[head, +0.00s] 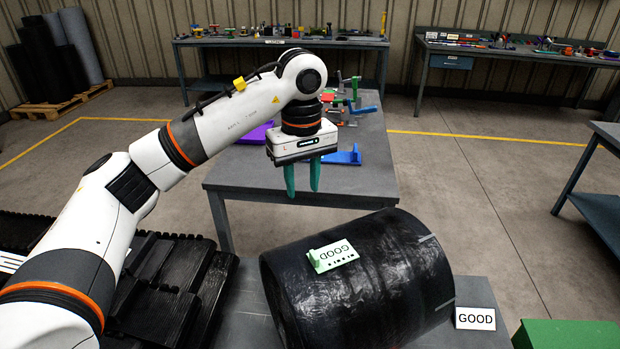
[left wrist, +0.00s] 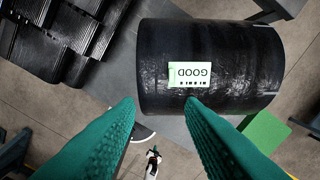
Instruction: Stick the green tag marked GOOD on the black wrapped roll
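The black wrapped roll (head: 385,285) lies on its side on a grey table in the head view, and it fills the upper right of the left wrist view (left wrist: 250,60). The green tag marked GOOD (head: 333,256) lies on the roll's upper surface, with a small raised green tab at one edge.
A white GOOD card (head: 475,318) is at the roll's right end, beside a green box (head: 565,334). Black ribbed pieces (head: 165,280) are at left. Behind, a table (head: 265,175) holds purple, blue and red parts. Benches line the wall.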

